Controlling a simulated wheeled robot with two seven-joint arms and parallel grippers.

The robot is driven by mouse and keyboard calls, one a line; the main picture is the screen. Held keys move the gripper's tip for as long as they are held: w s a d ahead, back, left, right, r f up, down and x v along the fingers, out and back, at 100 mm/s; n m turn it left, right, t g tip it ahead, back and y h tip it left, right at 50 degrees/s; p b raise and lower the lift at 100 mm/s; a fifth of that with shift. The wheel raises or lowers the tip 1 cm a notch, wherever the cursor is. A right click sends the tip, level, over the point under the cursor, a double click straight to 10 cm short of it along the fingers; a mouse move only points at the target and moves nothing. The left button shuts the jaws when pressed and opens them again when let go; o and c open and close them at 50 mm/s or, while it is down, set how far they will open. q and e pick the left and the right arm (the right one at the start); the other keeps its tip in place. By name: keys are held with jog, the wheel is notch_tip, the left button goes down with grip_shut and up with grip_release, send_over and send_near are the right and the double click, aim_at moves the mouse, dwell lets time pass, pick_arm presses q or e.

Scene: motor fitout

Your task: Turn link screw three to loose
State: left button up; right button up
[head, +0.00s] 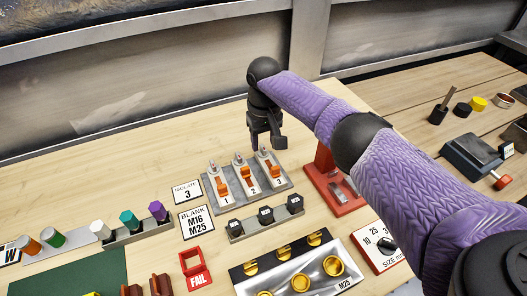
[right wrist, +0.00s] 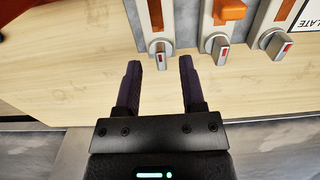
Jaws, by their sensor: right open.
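Link three (head: 273,171) is the rightmost in the head view. In the right wrist view, link screw three (right wrist: 160,54) is the leftmost grey knob with a red mark, its bar roughly vertical. Link screw two (right wrist: 221,50) and link screw one (right wrist: 277,45) sit to its right, more tilted. My right gripper (right wrist: 160,68) is open and empty, its fingers apart on either side of screw three's line, just short of the knob. My left gripper is not in view.
A card reading "ISOLATE 3" (head: 187,192) lies left of the block. A red stand (head: 329,187) is close at the right. A metal wall (head: 170,80) rises behind the table.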

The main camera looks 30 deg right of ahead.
aim_at(263, 150)
notch_tip(263, 150, down, 2)
jog(key=shift+f, duration=0.1)
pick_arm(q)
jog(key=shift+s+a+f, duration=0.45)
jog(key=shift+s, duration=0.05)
pick_arm(e)
grip_shut()
